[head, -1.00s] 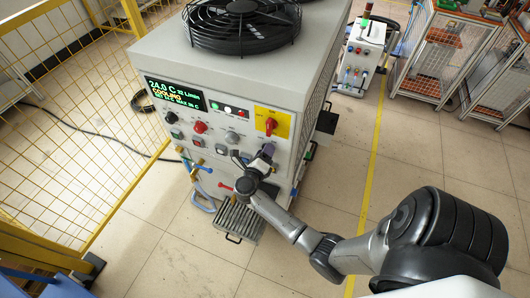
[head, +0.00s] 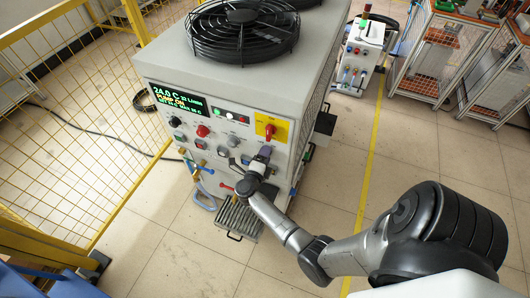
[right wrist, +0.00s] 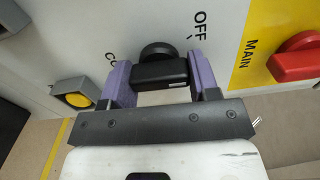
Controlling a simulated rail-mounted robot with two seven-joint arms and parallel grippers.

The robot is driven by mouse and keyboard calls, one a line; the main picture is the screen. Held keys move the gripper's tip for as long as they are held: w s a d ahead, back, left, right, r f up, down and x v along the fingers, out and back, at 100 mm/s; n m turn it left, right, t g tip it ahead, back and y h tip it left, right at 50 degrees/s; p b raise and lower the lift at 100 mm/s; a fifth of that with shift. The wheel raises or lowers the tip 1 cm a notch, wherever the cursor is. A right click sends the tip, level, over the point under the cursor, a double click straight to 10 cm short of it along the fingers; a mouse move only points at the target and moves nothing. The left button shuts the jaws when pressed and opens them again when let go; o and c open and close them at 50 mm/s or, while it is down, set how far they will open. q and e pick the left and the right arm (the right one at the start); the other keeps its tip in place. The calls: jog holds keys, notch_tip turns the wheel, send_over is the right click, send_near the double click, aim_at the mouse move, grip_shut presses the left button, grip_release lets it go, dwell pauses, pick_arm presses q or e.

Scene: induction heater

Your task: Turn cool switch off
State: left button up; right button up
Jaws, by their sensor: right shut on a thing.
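The cool switch is a black rotary knob (right wrist: 160,72) on the cabinet's light front panel. In the right wrist view it sits between the purple fingers of my right gripper (right wrist: 158,80), which is shut on it. A label "OFF" shows to the upper right of the knob, and a partly hidden label starting with "CO" to its left. Which label the knob points to I cannot tell. In the head view my right gripper (head: 263,157) is at the panel's lower right and hides the knob. The cabinet display (head: 179,101) reads 24.0 C and "PUMP ON". My left gripper is not in view.
A red main switch on a yellow plate (head: 282,128) is just above my right gripper. Hoses and a grated tray (head: 238,218) are below. A yellow mesh fence (head: 75,110) stands at left.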

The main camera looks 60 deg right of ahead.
jog(key=shift+n+p, duration=0.65)
jog(key=shift+n, duration=0.65)
jog(key=o, duration=0.9)
jog(key=shift+a, duration=0.1)
